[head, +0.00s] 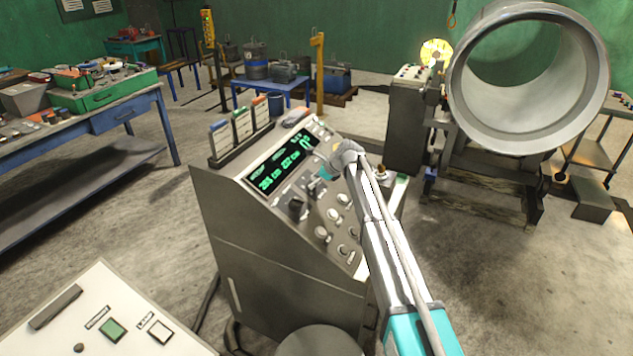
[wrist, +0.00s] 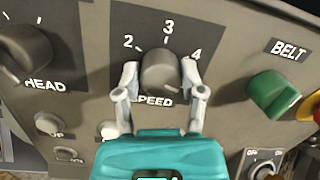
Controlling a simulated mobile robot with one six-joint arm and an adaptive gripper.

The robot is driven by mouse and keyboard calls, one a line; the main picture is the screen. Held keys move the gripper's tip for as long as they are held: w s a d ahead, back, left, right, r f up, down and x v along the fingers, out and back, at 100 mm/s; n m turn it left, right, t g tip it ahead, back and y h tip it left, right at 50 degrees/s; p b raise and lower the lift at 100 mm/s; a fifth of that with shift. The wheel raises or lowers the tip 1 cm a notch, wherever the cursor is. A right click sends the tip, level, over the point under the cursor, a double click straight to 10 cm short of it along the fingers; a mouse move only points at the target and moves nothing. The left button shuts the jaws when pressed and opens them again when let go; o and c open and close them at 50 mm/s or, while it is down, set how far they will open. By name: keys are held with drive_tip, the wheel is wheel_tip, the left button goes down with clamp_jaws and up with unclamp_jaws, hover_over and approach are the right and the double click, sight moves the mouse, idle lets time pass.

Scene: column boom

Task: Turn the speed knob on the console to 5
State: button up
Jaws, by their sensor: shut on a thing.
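The console (head: 250,240) is a grey cabinet with a sloped panel in the middle of the head view. In the wrist view the grey speed knob (wrist: 160,72) sits above the label SPEED, with the marks 2, 3 and 4 around its top. No 5 shows there, and I cannot tell exactly which mark the knob points to. My gripper (wrist: 160,80) is shut on the speed knob, one finger on each side. In the head view my gripper (head: 320,180) is at the panel and the knob is hard to make out.
The HEAD knob (wrist: 25,50) is left of the speed knob, and the green BELT knob (wrist: 275,95) is right of it. A green-lit display (head: 285,165) is on the panel. A large metal cylinder (head: 530,75) stands back right, and a workbench (head: 90,115) is at left.

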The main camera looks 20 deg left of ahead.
drive_tip(key=shift+s+d+f+m, duration=0.15)
drive_tip(key=shift+m, duration=0.25)
drive_tip(key=o, duration=1.2)
drive_tip(key=shift+c, duration=0.2)
